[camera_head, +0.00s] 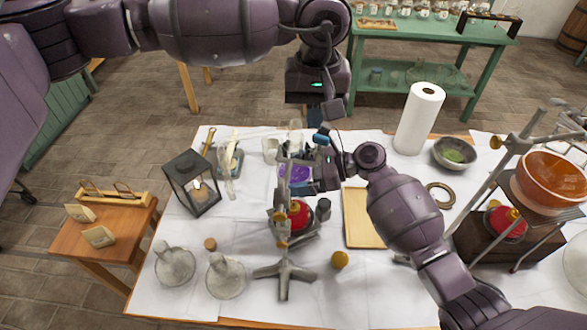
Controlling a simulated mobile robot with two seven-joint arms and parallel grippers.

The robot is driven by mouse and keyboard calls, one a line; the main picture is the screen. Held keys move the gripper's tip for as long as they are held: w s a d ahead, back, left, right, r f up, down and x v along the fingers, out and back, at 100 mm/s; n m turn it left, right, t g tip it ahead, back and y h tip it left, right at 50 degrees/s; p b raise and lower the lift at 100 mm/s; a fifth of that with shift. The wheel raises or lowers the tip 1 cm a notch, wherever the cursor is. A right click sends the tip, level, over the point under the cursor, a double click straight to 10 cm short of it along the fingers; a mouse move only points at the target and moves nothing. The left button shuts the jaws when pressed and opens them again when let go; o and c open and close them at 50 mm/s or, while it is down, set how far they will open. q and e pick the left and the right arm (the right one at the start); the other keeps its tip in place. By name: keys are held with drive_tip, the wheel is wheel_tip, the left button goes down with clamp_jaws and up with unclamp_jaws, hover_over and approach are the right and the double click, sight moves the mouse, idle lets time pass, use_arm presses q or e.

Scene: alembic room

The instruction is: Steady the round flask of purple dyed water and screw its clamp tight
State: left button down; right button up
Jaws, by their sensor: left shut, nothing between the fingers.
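The purple dyed water (296,174) shows near the middle of the table, above a red burner and beside my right gripper. The glass round it and the clamp are too small and covered to make out. A metal stand (285,276) with a splayed foot stands in front. My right gripper (310,166) comes in from the right at the purple water. Whether it is closed on the flask cannot be told. My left gripper (326,116) hangs pointing down behind and above the flask, shut and empty, apart from the purple water.
A red burner (298,214) sits below the flask. A black lantern (192,184) stands left, glass vessels (226,276) front left. A wooden board (357,218) and a paper towel roll (419,118) are right. An orange bowl (552,178) stands raised far right.

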sight(313, 141)
use_arm(q)
wheel_tip(313, 141, down, 6)
drive_tip(key=d, duration=0.2)
drive_tip(key=shift+s+d+f, duration=0.15)
drive_tip(key=shift+d+f, duration=0.1)
drive_tip(key=shift+d, duration=0.15)
idle(0.5)
drive_tip(key=shift+a, duration=0.1)
idle(0.8)
drive_tip(key=shift+a, duration=0.8)
drive_tip(key=shift+w+a, duration=0.45)
drive_tip(key=shift+a, duration=0.05)
drive_tip(key=shift+r, duration=0.15)
